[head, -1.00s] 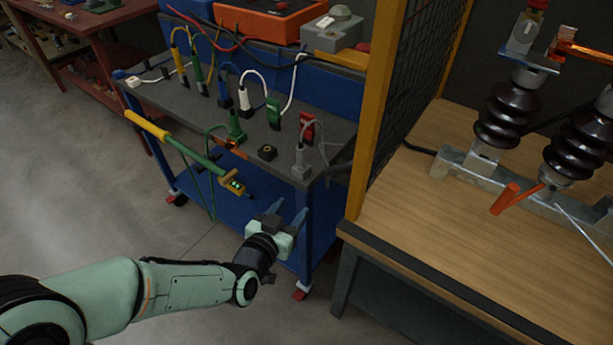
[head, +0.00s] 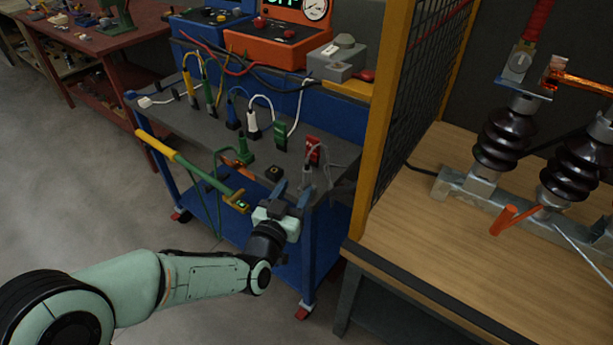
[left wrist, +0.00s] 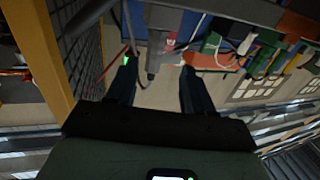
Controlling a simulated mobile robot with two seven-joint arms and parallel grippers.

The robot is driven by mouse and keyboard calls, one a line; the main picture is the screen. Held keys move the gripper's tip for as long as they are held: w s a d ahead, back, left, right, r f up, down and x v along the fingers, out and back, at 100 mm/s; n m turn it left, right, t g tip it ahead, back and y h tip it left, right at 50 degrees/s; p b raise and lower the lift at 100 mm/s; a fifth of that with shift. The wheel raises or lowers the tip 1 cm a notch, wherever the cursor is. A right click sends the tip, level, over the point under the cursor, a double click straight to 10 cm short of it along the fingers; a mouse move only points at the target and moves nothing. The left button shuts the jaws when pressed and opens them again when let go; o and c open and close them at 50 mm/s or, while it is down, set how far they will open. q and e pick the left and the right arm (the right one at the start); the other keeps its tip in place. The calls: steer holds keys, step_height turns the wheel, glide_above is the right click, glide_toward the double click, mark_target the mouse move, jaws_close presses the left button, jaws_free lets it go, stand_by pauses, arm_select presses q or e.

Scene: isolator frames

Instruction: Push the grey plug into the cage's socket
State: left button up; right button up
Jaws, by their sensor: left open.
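The grey plug (head: 307,177) stands upright at the front edge of the dark cart top, with a grey cable rising from it. My left gripper (head: 291,193) is open and empty, just in front of the plug and slightly to its left in the head view. In the left wrist view the plug (left wrist: 153,62) shows between the two spread fingers (left wrist: 158,88), apart from both. The cage (head: 385,110) is a yellow frame with dark mesh, right of the cart. I cannot make out its socket. My right gripper is in neither view.
A red connector (head: 313,150) stands behind the plug. A green plug (head: 281,134) and several other coloured plugs with cables stand further left. A yellow-handled green rod (head: 185,165) juts out left of my gripper. The wooden bench (head: 440,235) lies right, beyond the cage post.

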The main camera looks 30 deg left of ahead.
mark_target(305, 180)
arm_select(q)
steer(key=shift+w+a+f+p, duration=0.1)
steer(key=shift+w+p, duration=0.1)
steer(key=shift+w, duration=1.4)
steer(key=shift+w+a+p, duration=0.1)
steer(key=shift+w+p, duration=0.05)
steer(key=shift+w, duration=1.4)
jaws_close()
